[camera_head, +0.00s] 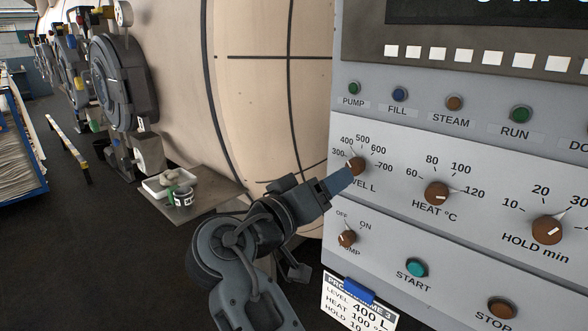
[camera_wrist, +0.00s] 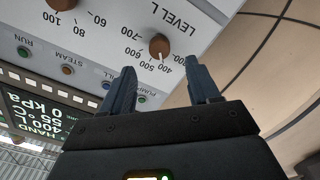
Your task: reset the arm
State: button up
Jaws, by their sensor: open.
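My gripper (camera_head: 340,181) is in front of the control panel, at the LEVEL L knob (camera_head: 356,166). In the wrist view my gripper (camera_wrist: 162,75) has two dark fingers standing wide apart and nothing between them. The round brown LEVEL knob (camera_wrist: 160,46) shows just beyond the fingertips, roughly centred in the gap; I see no contact. Its white pointer is near the 400 mark. My arm reaches up from the bottom of the head view, bent at the elbow. In the head view the fingers overlap the LEVEL lettering, and the fingertips are partly hard to make out.
A START button (camera_head: 417,268) and programme card (camera_head: 358,303) sit lower. The large pale vessel (camera_head: 260,100) stands behind the arm. A small table (camera_head: 205,208) is at left; floor beyond is open.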

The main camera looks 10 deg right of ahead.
jog(key=s+d+f+n+t+y, duration=0.1)
jog(key=s+d+f+n+y, duration=0.15)
jog(key=f, duration=0.55)
jog(key=s+d+f+n+t+y, duration=0.2)
jog(key=s+f+n+y, duration=0.15)
jog(key=f, duration=0.55)
jog(key=s+d+f+n+y, duration=0.15)
jog(key=s+f+y, duration=0.35)
jog(key=s+f, duration=0.5)
jog(key=s+y, duration=0.4)
jog(key=s, duration=1.3)
jog(key=s+r+m+t, duration=0.1)
jog(key=s+r+m, duration=0.3)
jog(key=s+r, duration=0.7)
jog(key=shift+s+d+r+m, duration=0.2)
jog(key=shift+s+m, duration=0.15)
jog(key=shift+s, duration=0.4)
